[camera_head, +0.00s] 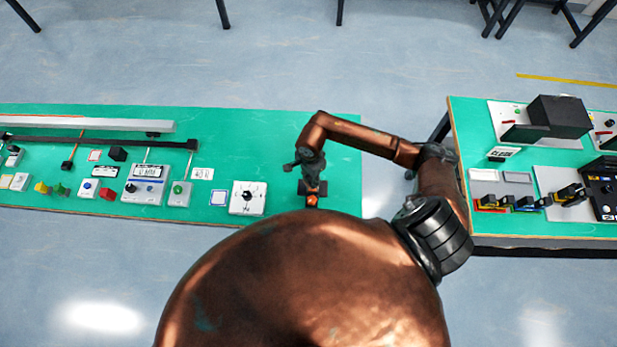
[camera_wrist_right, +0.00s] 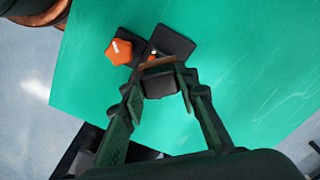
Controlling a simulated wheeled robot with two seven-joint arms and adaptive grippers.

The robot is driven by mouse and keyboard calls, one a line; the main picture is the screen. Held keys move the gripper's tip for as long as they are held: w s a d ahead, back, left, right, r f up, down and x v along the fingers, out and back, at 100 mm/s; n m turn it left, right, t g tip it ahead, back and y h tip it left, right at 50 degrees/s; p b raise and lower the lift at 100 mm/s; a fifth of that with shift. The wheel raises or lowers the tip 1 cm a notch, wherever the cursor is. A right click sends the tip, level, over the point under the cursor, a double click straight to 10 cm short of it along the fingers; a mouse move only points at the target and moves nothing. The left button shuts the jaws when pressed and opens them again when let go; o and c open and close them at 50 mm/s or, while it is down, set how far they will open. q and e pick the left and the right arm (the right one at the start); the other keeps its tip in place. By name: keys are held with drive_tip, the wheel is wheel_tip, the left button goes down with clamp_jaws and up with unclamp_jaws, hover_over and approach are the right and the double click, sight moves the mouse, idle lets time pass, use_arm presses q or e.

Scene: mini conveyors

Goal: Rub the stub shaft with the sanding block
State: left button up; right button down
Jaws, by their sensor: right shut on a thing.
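My right gripper (camera_head: 311,178) is over the right end of the left green table. In the right wrist view its fingers (camera_wrist_right: 158,90) are shut on a dark block with a brown face (camera_wrist_right: 160,84), which looks like the sanding block. The block is held at the edge of a dark base plate (camera_wrist_right: 172,41). A small pale and orange tip (camera_wrist_right: 153,55), perhaps the stub shaft, shows just beyond the block and is mostly hidden. I cannot tell whether the block touches it. My left gripper is not in view.
A white box with a dial (camera_head: 247,198) is to the left. Small switches and a conveyor (camera_head: 95,140) fill the table further left. A second green table (camera_head: 480,150) stands at the right, across a gap.

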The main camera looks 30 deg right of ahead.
drive_tip(key=shift+s+d, duration=0.7)
drive_tip(key=shift+d, duration=0.25)
drive_tip(key=shift+a+r+p, duration=0.15)
drive_tip(key=shift+a+p, duration=0.05)
drive_tip(key=shift+p, duration=0.25)
drive_tip(key=shift+w+a+f, duration=0.2)
drive_tip(key=shift+a+f, duration=0.05)
drive_tip(key=shift+a, duration=0.1)
drive_tip(key=shift+w+a+b, duration=0.25)
drive_tip(key=shift+b, duration=0.05)
drive_tip(key=shift+w+a, duration=0.6)
drive_tip(key=shift+a, duration=0.25)
wheel_tip(320, 180, up, 3)
drive_tip(key=shift+w+f+p, duration=0.1)
drive_tip(key=shift+f+p, duration=0.05)
drive_tip(key=shift+p, duration=0.25)
drive_tip(key=shift+r+p, duration=0.8)
drive_tip(key=shift+r, duration=0.7)
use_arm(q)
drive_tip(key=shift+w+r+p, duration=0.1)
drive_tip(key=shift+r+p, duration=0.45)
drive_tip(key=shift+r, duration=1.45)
use_arm(e)
drive_tip(key=shift+r, duration=1.3)
